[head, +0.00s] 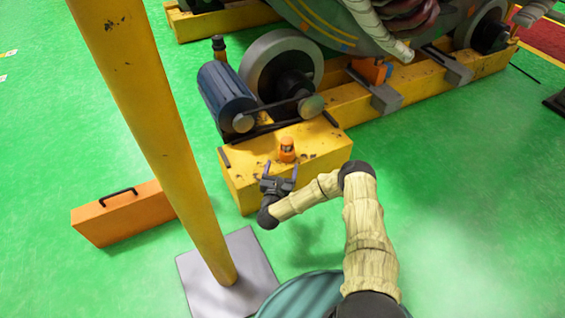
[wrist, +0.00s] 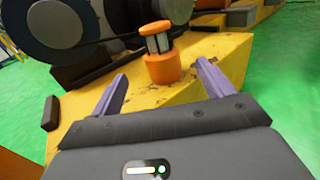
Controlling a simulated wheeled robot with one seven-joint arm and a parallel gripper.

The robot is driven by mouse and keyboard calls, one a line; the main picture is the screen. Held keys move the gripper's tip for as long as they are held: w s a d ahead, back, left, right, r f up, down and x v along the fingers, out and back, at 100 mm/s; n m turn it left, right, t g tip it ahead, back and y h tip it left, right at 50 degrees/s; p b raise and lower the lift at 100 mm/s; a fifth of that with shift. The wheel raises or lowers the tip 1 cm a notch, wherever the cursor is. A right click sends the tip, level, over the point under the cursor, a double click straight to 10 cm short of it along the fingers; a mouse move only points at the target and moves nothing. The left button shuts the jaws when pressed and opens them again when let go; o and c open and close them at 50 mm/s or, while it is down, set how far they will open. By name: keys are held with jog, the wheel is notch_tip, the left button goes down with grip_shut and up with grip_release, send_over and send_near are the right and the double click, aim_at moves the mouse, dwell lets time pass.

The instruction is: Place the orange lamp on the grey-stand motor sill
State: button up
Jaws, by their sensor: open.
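The orange lamp (head: 287,150) stands upright on top of the yellow motor sill (head: 245,178), near its front end. In the wrist view the lamp (wrist: 161,55) shows an orange base and cap with a clear middle, just beyond the fingertips. My gripper (head: 281,170) is at the near edge of the sill, beside the lamp and pointing toward it. The fingers appear apart from the lamp. No grey stand can be clearly told on this sill.
A blue motor (head: 224,95) and a grey wheel (head: 262,62) sit behind the lamp. A yellow post (head: 160,140) rises at the left from a grey plate (head: 245,262).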

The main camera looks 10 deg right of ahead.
dwell(0.4)
jog(key=a+r+n+g+y, duration=0.2)
jog(key=a+r+n+y, duration=0.25)
jog(key=n, duration=0.75)
jog(key=a+r+n+g+y, duration=0.35)
jog(key=r+n+y, duration=0.25)
jog(key=n, duration=0.5)
jog(key=s+d+r+n+g+h, duration=0.1)
jog(key=s+d+r+n+g, duration=0.2)
jog(key=s, duration=0.7)
jog(key=s+d+r+n+g+h, duration=0.1)
jog(key=s+d+r+n+g, duration=0.1)
jog(key=s+d+r+n, duration=0.3)
jog(key=s+d+r+n+g+h, duration=0.2)
jog(key=s+r+n, duration=0.5)
jog(key=s, duration=0.7)
jog(key=shift+s+d+r+n+g, duration=0.35)
jog(key=shift+d+n+g, duration=0.5)
jog(key=shift+d+n, duration=0.25)
